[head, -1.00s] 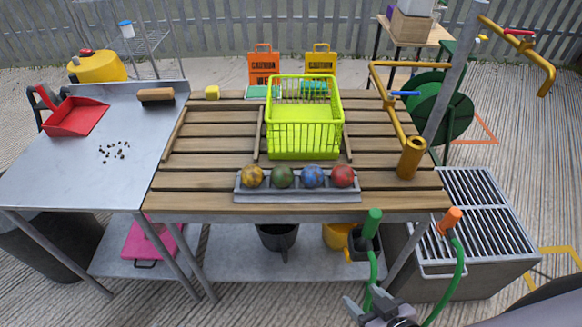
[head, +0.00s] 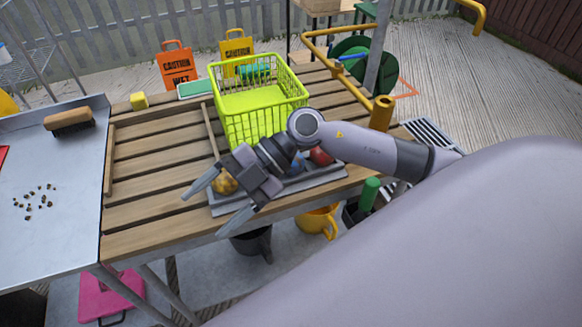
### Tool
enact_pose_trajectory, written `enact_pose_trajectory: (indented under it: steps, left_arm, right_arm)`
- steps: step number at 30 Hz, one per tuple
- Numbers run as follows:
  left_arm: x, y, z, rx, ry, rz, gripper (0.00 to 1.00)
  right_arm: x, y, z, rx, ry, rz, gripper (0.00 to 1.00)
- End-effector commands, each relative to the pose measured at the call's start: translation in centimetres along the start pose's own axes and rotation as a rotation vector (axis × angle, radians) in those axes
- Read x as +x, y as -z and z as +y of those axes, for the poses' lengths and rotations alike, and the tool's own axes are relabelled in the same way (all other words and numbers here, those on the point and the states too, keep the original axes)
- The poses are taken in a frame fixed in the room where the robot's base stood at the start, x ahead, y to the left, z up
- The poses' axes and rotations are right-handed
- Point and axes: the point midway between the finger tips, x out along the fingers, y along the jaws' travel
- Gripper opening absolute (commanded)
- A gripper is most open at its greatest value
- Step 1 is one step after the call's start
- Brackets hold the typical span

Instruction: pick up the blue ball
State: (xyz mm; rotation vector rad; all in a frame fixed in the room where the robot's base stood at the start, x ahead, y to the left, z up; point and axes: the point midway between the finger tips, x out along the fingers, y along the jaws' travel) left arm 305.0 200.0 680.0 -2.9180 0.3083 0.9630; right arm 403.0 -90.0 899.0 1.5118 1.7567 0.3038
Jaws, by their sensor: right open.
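The blue ball (head: 297,164) sits in the grey tray (head: 322,184) near the front edge of the slatted wooden table, mostly hidden behind my right wrist. The red ball (head: 321,156) is beside it on the right. The yellow ball (head: 225,183) shows at the tray's left end, between my gripper's fingers in the picture. The green ball is hidden behind my gripper. My right gripper (head: 206,214) is open and empty, over the tray's left end, its fingers pointing left and toward the front. My left gripper is not in view.
A lime green basket (head: 262,100) stands behind the tray. A yellow pipe frame (head: 381,112) rises at the table's right side. A metal side table (head: 60,190) with a brush (head: 69,119) and dark crumbs is on the left. The wooden slats left of the tray are clear.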

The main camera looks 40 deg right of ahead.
Motion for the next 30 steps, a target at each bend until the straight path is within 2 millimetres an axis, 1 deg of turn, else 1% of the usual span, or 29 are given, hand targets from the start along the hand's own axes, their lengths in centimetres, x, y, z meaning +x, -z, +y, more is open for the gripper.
enact_pose_trajectory:
  steps: [1,2,3,5,6,7,9,12,15,17,20,26,30]
  left_arm:
    - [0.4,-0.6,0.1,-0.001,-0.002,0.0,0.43]
    - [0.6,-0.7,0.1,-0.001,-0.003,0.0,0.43]
    - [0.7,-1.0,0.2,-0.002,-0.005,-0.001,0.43]
    - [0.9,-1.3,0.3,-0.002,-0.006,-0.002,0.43]
    - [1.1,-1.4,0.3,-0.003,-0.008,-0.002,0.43]
    - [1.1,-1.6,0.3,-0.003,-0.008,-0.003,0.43]
    - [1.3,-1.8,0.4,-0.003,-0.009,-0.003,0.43]
    - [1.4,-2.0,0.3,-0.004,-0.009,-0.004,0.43]
    - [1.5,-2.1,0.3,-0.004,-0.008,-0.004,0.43]
    - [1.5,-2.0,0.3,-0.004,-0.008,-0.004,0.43]
    - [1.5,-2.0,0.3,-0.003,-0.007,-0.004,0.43]
    - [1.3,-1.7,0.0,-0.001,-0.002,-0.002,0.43]
    - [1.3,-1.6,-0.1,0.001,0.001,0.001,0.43]
  right_arm:
    - [-1.4,-2.1,-0.7,-0.011,0.1,-0.104,0.74]
    - [-2.4,-3.2,-1.1,-0.004,0.158,-0.17,0.74]
    - [-4.0,-4.7,-1.5,0.009,0.227,-0.263,0.74]
    - [-6.6,-6.8,-1.9,0.041,0.311,-0.408,0.74]
    - [-8.5,-8.0,-2.0,0.065,0.353,-0.503,0.74]
    - [-10.0,-8.8,-2.0,0.086,0.378,-0.573,0.74]
    - [-13.1,-10.2,-2.0,0.133,0.419,-0.719,0.74]
    - [-16.8,-11.3,-1.9,0.193,0.443,-0.88,0.74]
    - [-18.9,-11.8,-1.7,0.231,0.449,-0.973,0.74]
    - [-19.4,-12.1,-1.9,0.244,0.452,-0.999,0.74]
    - [-19.3,-12.9,-2.2,0.252,0.452,-1.013,0.74]
    - [-17.7,-14.5,-3.2,0.25,0.454,-1.008,0.74]
    - [-16.4,-16.1,-4.1,0.25,0.452,-1.007,0.74]
